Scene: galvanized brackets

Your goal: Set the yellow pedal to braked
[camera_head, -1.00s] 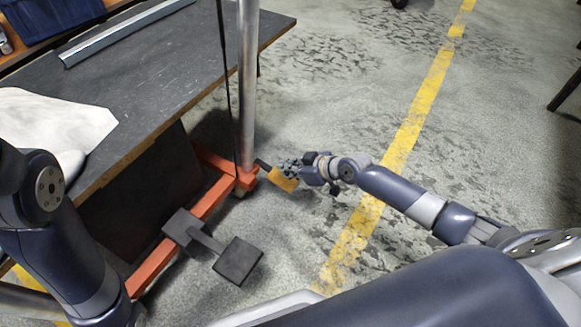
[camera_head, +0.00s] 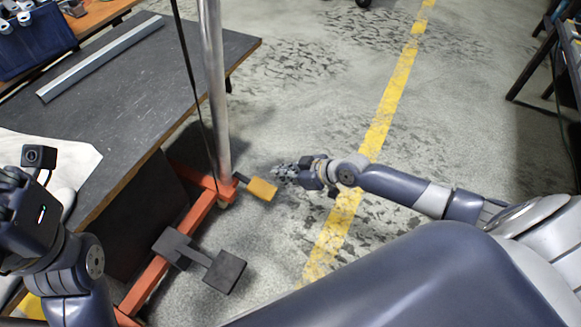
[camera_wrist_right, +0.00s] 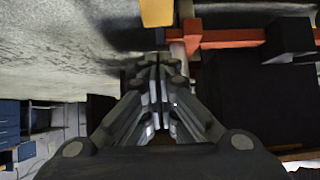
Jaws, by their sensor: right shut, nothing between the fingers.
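The yellow pedal (camera_head: 262,189) sticks out on a short dark lever from the foot of the orange frame (camera_head: 200,212), beside the metal post. I cannot tell from its tilt whether it is braked. My right gripper (camera_head: 280,173) is shut and empty, just to the upper right of the pedal, with a small gap in the picture. In the right wrist view, the pedal (camera_wrist_right: 157,12) lies at the top edge, beyond the closed fingers (camera_wrist_right: 157,78). My left gripper (camera_head: 12,182) is partly cut off at the left edge; its fingers are unclear.
A dark workbench (camera_head: 190,60) with a metal bar (camera_head: 100,55) and a white cloth (camera_head: 50,150) stands at left. The metal post (camera_head: 212,90) rises beside it. Dark square pads (camera_head: 224,271) sit low by the orange frame. The floor right of the pedal is free.

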